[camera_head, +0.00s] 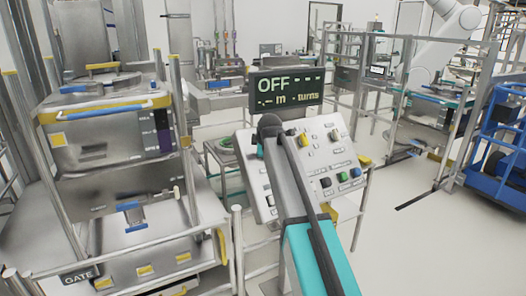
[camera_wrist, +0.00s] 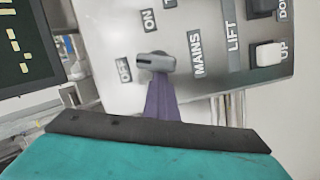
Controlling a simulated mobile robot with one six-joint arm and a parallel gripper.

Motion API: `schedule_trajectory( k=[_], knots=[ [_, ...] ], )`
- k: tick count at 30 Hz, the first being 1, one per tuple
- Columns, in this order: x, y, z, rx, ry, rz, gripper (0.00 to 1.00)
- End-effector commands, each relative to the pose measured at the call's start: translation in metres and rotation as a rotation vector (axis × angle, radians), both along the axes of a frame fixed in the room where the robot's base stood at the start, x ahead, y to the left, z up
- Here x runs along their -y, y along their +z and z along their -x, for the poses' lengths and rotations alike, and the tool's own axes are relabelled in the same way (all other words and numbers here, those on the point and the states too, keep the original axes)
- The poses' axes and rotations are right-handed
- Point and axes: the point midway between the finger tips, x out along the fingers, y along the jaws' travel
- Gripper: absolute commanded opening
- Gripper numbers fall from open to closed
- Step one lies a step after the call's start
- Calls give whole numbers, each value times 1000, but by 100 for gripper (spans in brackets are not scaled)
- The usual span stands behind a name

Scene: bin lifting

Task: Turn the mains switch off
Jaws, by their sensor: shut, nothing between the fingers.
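The mains switch (camera_wrist: 155,62) is a small grey knob on the pale control panel (camera_wrist: 105,25), beside the labels OFF, ON and MAINS in the wrist view. Its handle lies across the picture, with its left end towards the OFF label (camera_wrist: 124,70). My gripper (camera_wrist: 160,80) is shut, and its dark purple fingers end at the lower edge of the knob; I cannot tell whether they touch it. In the head view my arm reaches over the control panel (camera_head: 335,130) and covers the switch. The display (camera_head: 287,87) above the panel reads OFF with dashes.
A white UP button (camera_wrist: 269,53) and a dark DOWN button sit right of the switch. The head view shows more buttons low on the panel, a railed machine (camera_head: 105,140) at left, a blue frame (camera_head: 500,135) at right, and clear floor (camera_head: 430,240) at lower right.

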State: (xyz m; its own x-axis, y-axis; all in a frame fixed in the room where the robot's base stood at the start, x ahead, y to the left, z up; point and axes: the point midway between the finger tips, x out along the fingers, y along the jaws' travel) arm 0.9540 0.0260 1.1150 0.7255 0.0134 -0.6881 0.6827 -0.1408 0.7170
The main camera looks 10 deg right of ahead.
Motion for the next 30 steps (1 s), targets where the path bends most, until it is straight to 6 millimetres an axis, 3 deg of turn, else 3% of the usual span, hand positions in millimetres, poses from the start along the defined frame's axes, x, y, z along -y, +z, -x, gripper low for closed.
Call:
schedule_trajectory(
  k=[1,8,19,30],
  knots=[
    [12,1,-2,5,-13,15,0],
    [7,2,-2,5,-13,14,0],
    [-40,14,0,3,-3,5,0],
    [-41,46,40,5,-1,3,0]
  ],
)
